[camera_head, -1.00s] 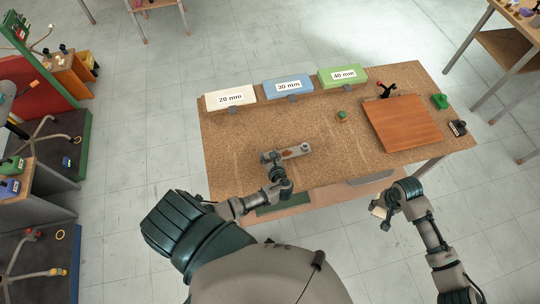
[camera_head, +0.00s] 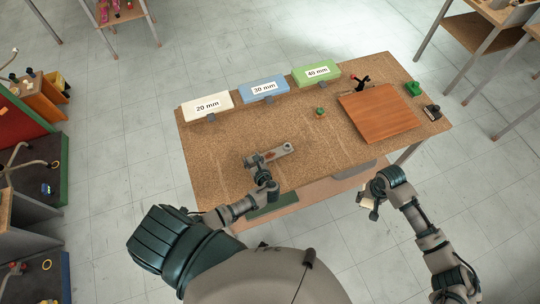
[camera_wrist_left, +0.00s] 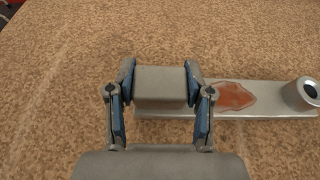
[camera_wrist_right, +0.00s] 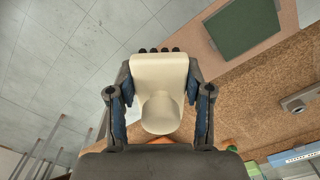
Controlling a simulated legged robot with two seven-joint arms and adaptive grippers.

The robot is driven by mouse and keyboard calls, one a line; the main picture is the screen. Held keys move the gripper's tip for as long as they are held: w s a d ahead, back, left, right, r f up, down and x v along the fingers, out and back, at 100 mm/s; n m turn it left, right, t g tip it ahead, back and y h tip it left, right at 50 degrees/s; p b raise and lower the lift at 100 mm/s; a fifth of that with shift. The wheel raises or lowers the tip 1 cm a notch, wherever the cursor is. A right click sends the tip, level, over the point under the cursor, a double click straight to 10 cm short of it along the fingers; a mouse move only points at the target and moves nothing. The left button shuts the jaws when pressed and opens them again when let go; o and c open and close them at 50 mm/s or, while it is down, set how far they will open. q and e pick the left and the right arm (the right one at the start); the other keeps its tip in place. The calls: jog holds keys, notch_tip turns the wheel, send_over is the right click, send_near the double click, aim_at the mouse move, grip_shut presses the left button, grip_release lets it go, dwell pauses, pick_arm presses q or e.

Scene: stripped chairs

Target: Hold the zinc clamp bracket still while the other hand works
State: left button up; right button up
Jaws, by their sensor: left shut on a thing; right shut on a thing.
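The zinc clamp bracket (camera_head: 281,151) lies on the cork-coloured bench top near its front edge. It is a flat grey bar with a rust-red patch, and in the left wrist view (camera_wrist_left: 265,98) a round hollow boss shows at its right end. My left gripper (camera_head: 254,162) is shut on the block at the bracket's left end. My right gripper (camera_head: 370,200) is off the front of the bench, apart from the bracket. It is shut on a cream piece (camera_wrist_right: 160,75) with a rounded knob and several dark tips; I cannot tell what it is.
White (camera_head: 207,106), blue (camera_head: 263,89) and green (camera_head: 316,73) labelled bins line the bench's back edge. A brown board (camera_head: 380,117) lies at the right, with a small green item (camera_head: 320,111) left of it.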

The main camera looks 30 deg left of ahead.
pick_arm(q)
jog(key=o, duration=1)
jog(key=shift+c, duration=0.2)
jog(key=o, duration=0.5)
jog(key=shift+d, duration=0.2)
pick_arm(e)
jog(key=shift+d, duration=0.2)
pick_arm(q)
jog(key=shift+r, duration=0.1)
pick_arm(e)
jog(key=shift+d, duration=0.1)
pick_arm(q)
jog(key=shift+d, duration=0.1)
jog(key=v, duration=1.1)
jog(key=shift+s+d, duration=0.15)
jog(key=shift+s+d+r, duration=0.1)
jog(key=shift+s+d, duration=0.1)
jog(key=shift+d, duration=0.15)
